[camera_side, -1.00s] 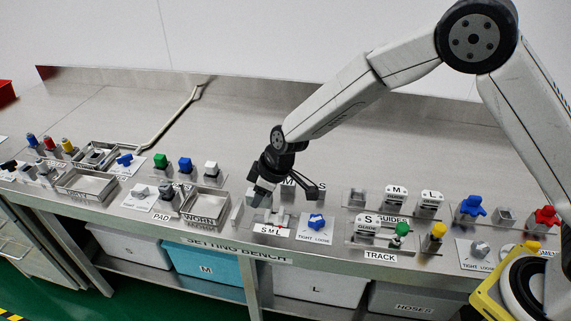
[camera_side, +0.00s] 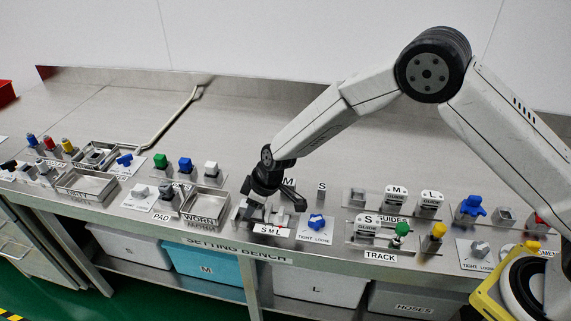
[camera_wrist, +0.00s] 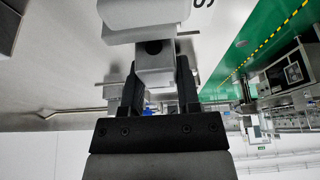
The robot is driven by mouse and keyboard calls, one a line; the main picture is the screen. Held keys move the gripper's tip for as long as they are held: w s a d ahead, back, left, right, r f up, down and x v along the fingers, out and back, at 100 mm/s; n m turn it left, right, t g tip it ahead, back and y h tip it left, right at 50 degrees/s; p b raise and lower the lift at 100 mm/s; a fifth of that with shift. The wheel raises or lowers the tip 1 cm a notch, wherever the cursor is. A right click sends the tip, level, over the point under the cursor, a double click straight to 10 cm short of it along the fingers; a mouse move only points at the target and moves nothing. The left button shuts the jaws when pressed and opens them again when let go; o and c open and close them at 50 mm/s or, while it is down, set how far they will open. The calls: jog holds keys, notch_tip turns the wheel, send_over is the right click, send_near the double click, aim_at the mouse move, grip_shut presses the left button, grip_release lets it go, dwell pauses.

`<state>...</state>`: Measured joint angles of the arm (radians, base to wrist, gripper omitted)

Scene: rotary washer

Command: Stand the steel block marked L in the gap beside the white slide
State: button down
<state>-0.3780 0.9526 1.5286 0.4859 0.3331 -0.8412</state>
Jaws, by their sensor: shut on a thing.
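My gripper (camera_side: 262,212) is low over the fixture with the S M L label (camera_side: 272,231) at the bench's front edge. In the wrist view its two black fingers (camera_wrist: 159,84) are shut on a grey steel block (camera_wrist: 155,66) with a dark round hole. No letter shows on this block. A large pale rounded part (camera_wrist: 145,13), probably the white slide, lies just beyond the block; I cannot tell whether they touch. The gap is hidden. Blocks marked M (camera_side: 288,184) and S (camera_side: 321,190) stand behind the gripper in the side view.
A blue knob (camera_side: 316,221) on a TIGHT/LOOSE plate is right of the fixture. A grey WORN tray (camera_side: 207,203) is to the left. Guide blocks marked M (camera_side: 396,196) and L (camera_side: 430,200) stand farther right. The bench behind is clear.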

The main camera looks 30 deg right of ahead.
jog(key=shift+f, duration=0.25)
jog(key=shift+f, duration=0.15)
jog(key=shift+c, duration=1.6)
grip_release()
jog(key=v, duration=1.2)
jog(key=shift+d, duration=0.1)
